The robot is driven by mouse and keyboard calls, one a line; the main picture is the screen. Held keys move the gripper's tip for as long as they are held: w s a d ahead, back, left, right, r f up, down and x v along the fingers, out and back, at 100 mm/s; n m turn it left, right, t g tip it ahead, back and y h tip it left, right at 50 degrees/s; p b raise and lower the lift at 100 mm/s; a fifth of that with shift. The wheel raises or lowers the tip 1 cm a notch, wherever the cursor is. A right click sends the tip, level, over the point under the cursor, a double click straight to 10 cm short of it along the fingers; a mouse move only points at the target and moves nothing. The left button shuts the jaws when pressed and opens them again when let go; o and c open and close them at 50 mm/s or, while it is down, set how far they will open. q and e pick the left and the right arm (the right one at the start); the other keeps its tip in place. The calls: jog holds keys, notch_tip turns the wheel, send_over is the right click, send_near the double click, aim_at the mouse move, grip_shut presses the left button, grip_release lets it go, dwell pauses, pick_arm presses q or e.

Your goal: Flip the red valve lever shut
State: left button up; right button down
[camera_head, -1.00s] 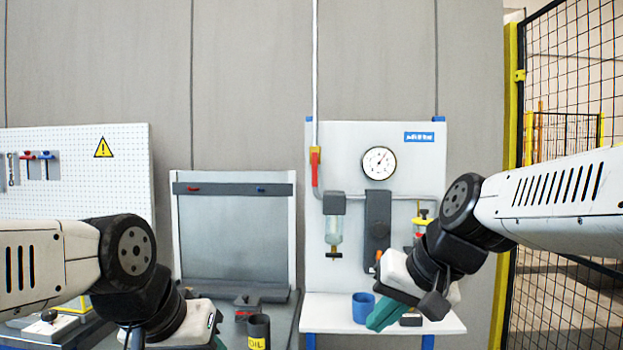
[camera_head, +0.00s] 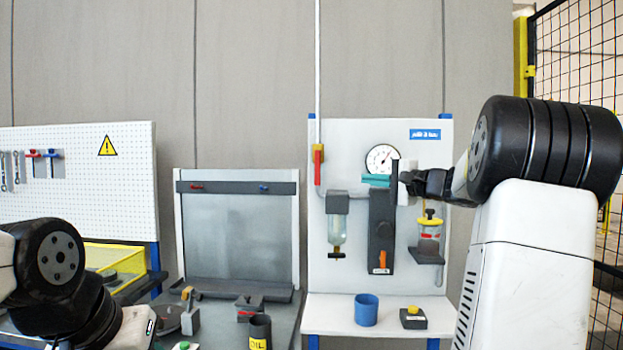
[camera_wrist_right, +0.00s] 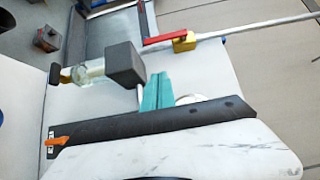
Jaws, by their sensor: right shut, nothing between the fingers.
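The red valve lever (camera_head: 317,172) hangs down from a yellow valve body (camera_head: 318,152) on the white vertical pipe, at the upper left of the white panel. In the right wrist view the red lever (camera_wrist_right: 165,38) lies along the pipe beside its yellow body (camera_wrist_right: 184,42). My right gripper (camera_head: 364,180) has teal fingers and is shut and empty, to the right of the lever and apart from it, just below the gauge. Its teal fingers (camera_wrist_right: 156,92) also show in the right wrist view, pointing toward the valve. My left gripper's fingers are hidden or out of frame.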

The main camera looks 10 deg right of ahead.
jog(key=shift+a, duration=0.1)
send_near(318, 168)
jog(key=w+f, duration=0.1)
jog(key=w+d, duration=0.1)
jog(key=w, duration=0.1)
jog(key=w+d+f, duration=0.1)
jog(key=w, duration=0.1)
jog(key=shift+f, duration=0.3)
jog(key=shift+w+a+r, duration=0.1)
jog(key=shift+w+a, duration=0.1)
jog(key=shift+a, duration=0.4)
jog(key=shift+w+a, duration=0.2)
jog(key=shift+a, duration=0.4)
jog(key=shift+w+a, duration=0.2)
jog(key=shift+a, duration=0.5)
